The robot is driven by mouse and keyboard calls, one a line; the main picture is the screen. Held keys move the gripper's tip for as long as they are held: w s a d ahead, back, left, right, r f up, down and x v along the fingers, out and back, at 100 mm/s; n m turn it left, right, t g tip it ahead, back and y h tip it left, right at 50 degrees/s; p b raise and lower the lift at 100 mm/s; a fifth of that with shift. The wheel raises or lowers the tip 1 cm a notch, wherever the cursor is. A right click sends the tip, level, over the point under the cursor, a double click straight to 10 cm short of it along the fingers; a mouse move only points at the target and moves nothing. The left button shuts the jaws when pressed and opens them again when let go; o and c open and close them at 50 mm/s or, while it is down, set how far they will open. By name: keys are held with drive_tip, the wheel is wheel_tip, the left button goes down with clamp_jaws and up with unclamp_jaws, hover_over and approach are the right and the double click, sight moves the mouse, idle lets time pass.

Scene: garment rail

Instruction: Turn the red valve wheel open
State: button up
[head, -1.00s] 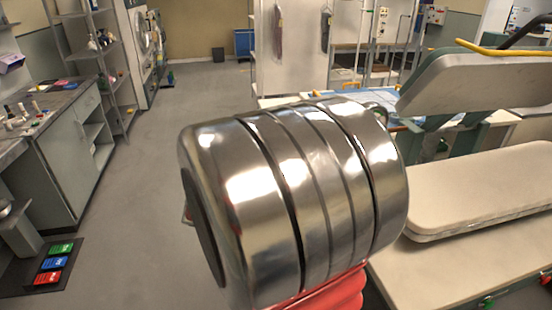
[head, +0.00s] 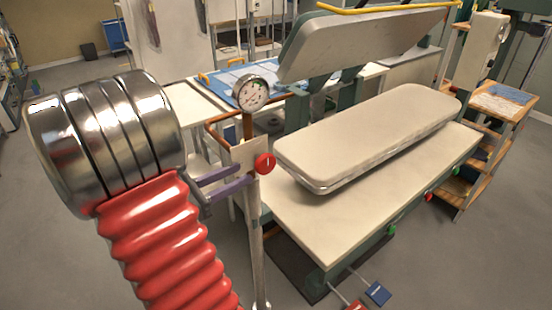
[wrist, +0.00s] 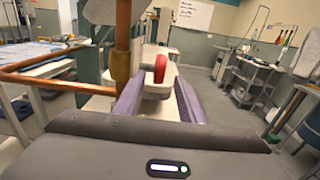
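The red valve wheel (head: 265,164) stands upright on the copper pipework, below a round gauge (head: 252,93) and beside a pale plate (head: 240,156). My gripper (head: 246,178) reaches in from the left, with its purple fingers close to the wheel. In the wrist view the wheel (wrist: 160,68) shows narrow, nearly edge-on, in line with the gap between the fingers. My gripper (wrist: 159,84) is open there, with space on both sides of the wheel. No contact is visible; I cannot tell whether the wheel lies between the fingertips or just past them.
The copper pipe (wrist: 60,90) runs left of the fingers, with a vertical pipe (wrist: 122,40) close to the left finger. A padded pressing board (head: 370,135) and its raised upper plate (head: 365,45) stand right of the valve. Floor (head: 480,260) is clear at right.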

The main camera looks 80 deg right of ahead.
sight(266, 165)
drive_tip(key=x, duration=1.3)
drive_tip(key=shift+s, duration=0.2)
drive_tip(key=shift+d, duration=0.15)
clamp_jaws()
